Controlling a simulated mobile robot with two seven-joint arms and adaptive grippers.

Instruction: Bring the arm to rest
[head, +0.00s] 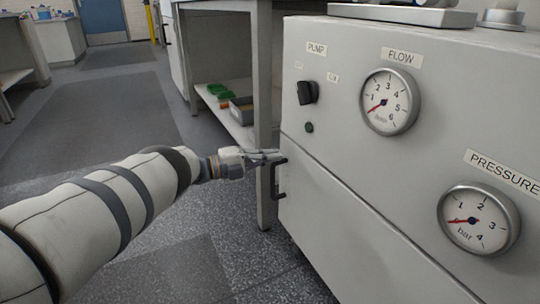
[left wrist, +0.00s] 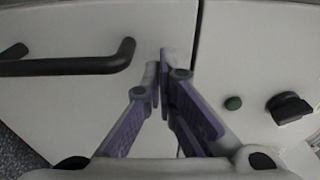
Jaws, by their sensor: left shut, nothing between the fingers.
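My left arm reaches in from the left in the head view. Its gripper (head: 264,157) is at the left edge of the cabinet front, near the upper end of a black handle (head: 280,180). In the left wrist view the fingers (left wrist: 161,80) are closed together with nothing between them, in front of the seam between two panels. The handle (left wrist: 70,64) lies to the left of the fingers there, apart from them. My right gripper is in neither view.
The cabinet front carries a black pump knob (head: 307,93), a small green button (head: 309,127), a flow gauge (head: 390,101) and a pressure gauge (head: 478,219). A bench with a low shelf (head: 238,131) stands behind the gripper. Open floor (head: 95,115) lies to the left.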

